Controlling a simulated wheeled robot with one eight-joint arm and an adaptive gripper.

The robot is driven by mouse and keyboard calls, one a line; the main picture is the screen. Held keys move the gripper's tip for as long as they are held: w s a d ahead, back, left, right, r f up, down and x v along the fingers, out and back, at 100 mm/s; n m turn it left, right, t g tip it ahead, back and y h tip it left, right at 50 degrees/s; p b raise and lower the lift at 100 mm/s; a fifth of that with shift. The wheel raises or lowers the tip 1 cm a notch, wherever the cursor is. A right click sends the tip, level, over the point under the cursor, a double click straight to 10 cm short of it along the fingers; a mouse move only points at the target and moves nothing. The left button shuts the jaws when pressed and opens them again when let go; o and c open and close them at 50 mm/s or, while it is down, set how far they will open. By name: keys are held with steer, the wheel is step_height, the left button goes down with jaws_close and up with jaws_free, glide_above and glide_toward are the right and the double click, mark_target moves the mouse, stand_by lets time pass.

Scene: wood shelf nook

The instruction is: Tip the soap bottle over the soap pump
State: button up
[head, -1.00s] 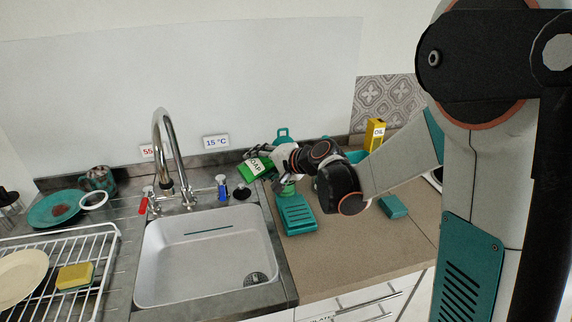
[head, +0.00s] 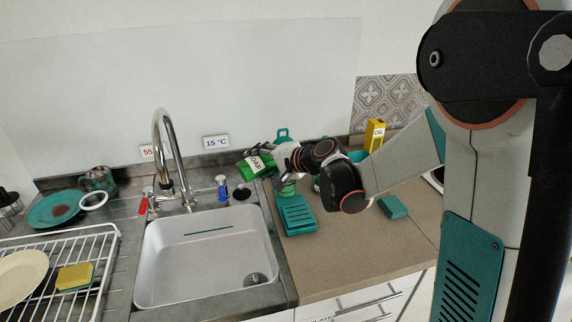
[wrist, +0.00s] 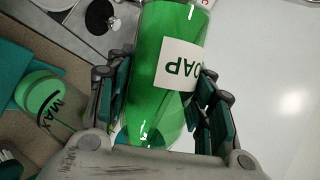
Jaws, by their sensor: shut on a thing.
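The green soap bottle (head: 258,166) with a white label is held tilted, close to lying on its side, above the counter just right of the sink's back corner. My gripper (head: 276,160) is shut on it; in the wrist view its fingers press both sides of the bottle (wrist: 150,100). The bottle's mouth is not clearly visible. A round container with green in it and a MAX mark (wrist: 42,94) stands left of the bottle in the wrist view; it looks like the soap pump, partly hidden below my gripper in the head view (head: 287,188).
The sink (head: 208,255) with its tap (head: 165,150) lies to the left. A black round piece (head: 242,191) sits at its back corner. A teal tray (head: 296,214) lies in front of the container. A yellow oil box (head: 375,135) stands behind my arm. The counter's front is clear.

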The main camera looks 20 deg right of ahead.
steer(key=shift+r+m+y, duration=0.7)
steer(key=shift+r, duration=0.2)
stand_by(4.3)
